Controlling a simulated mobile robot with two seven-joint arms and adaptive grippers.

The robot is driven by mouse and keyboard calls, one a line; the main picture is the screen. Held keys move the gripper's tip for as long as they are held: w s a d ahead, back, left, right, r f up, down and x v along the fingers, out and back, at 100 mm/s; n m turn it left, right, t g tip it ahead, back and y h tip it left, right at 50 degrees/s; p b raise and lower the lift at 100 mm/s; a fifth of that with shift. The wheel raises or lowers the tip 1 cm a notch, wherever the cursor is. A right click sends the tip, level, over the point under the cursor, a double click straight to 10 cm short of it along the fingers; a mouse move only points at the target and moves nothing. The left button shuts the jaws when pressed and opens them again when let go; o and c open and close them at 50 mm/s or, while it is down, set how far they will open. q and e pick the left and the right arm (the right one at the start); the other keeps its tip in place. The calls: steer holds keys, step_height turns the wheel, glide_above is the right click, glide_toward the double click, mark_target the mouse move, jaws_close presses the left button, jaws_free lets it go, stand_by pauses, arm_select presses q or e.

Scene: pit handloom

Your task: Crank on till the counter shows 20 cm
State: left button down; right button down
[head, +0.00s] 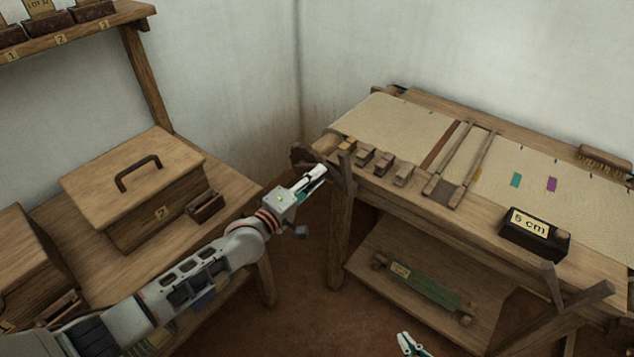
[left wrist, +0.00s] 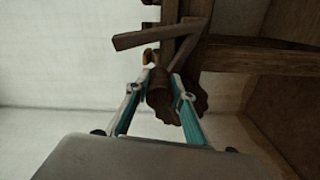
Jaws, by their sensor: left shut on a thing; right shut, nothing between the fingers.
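The counter (head: 535,232) is a dark box on the loom's right side, and its label reads 5 cm. The loom (head: 400,200) carries pale cloth (head: 390,121). At its left end are dark wooden crank arms (head: 344,172). My left gripper (head: 320,172) is shut on the brown crank handle there; in the left wrist view the handle (left wrist: 160,97) sits between the fingers (left wrist: 160,90). The gripper partly hides it in the head view. My right gripper (head: 411,346) is low at the bottom edge, shut and empty, apart from the loom.
A lidded wooden box (head: 135,180) marked 2 stands on the left bench, with a shelf (head: 80,30) above. Under the loom, a lower shelf (head: 380,250) holds a green roll (head: 425,287). Another forked wooden crank (head: 565,305) stands at the loom's front right. Floor between bench and loom is clear.

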arm_select(q)
steer(key=shift+w+a+r+n, duration=0.1)
steer(key=shift+a+r+n, duration=0.05)
steer(key=shift+r+n, duration=0.15)
stand_by(0.4)
steer(key=c, duration=1.7)
jaws_free()
steer(key=shift+a, duration=0.1)
steer(key=v, duration=1.2)
